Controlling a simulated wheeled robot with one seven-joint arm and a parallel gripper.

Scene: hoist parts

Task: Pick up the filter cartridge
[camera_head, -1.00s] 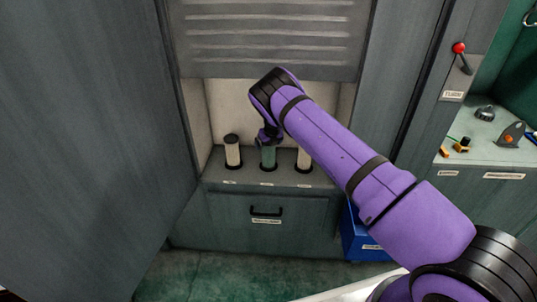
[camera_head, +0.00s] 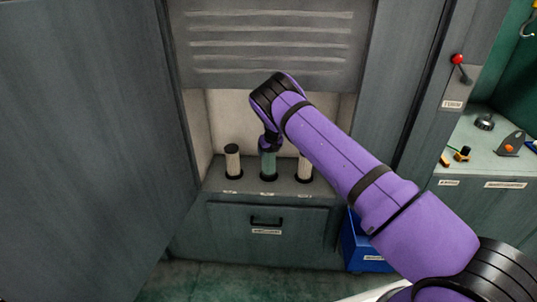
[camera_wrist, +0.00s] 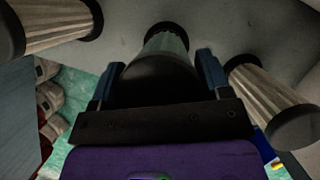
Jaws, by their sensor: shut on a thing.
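A green filter cartridge (camera_head: 268,164) stands upright in the middle of a row on the cabinet shelf, in a dark round base. My gripper (camera_head: 269,149) is over it from above and shut on its upper part. In the wrist view the green cartridge (camera_wrist: 170,42) runs away between the two fingers (camera_wrist: 160,80), with its dark cap close to the palm. Its foot still appears to be at the shelf.
The shelf (camera_head: 215,185) lies in an open cabinet bay below a louvred panel (camera_head: 270,40). A large grey door (camera_head: 80,150) stands at the left. Below are a drawer handle (camera_head: 266,221) and a blue bin (camera_head: 358,245). A side bench (camera_head: 485,160) holds small parts.

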